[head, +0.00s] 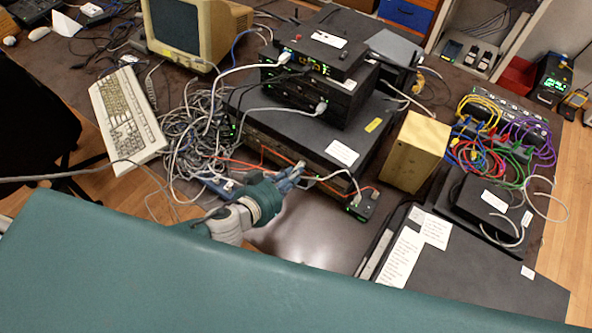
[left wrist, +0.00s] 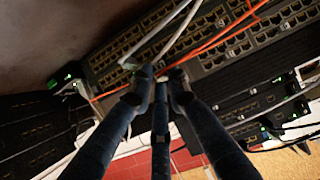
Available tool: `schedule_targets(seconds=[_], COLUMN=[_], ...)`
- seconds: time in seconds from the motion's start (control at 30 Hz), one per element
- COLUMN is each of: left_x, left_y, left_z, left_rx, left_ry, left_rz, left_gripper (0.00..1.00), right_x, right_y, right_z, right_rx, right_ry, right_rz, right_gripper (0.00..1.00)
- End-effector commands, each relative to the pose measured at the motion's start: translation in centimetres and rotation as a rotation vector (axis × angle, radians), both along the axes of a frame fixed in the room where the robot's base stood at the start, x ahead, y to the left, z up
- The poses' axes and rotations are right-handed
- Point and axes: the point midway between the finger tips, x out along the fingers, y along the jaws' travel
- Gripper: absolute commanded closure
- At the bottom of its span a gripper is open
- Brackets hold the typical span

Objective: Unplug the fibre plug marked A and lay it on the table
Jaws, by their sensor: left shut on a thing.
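My left gripper (head: 290,178) is at the front of the equipment stack, above the table (head: 290,220). In the left wrist view its fingertips (left wrist: 160,77) are close together at the ports. An orange fibre cable (head: 248,162) runs to the fingertips; it also shows in the left wrist view (left wrist: 205,48). The fingers are shut on what looks like its plug, which they mostly hide. I cannot read a letter A on it. I cannot tell whether the plug is still seated. My right gripper is not in view.
A small black box (head: 364,206) with green lights stands right of the gripper. A white cable (head: 325,178) passes close by. Tangled grey cables (head: 190,130) lie left. Clear table lies in front of the stack. A cardboard box (head: 415,150) stands right.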

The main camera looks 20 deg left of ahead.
Motion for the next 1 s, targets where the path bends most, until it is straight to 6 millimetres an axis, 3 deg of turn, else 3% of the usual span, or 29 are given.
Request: schedule_targets(seconds=[1.0], left_x=[-3.3], left_y=[1.4], left_z=[-0.2], left_rx=[0.005], left_ry=[0.004], left_rz=[0.004], left_gripper=[1.00], right_x=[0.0], right_y=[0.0], right_z=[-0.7], right_rx=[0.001], right_ry=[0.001], right_rz=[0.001], right_gripper=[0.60])
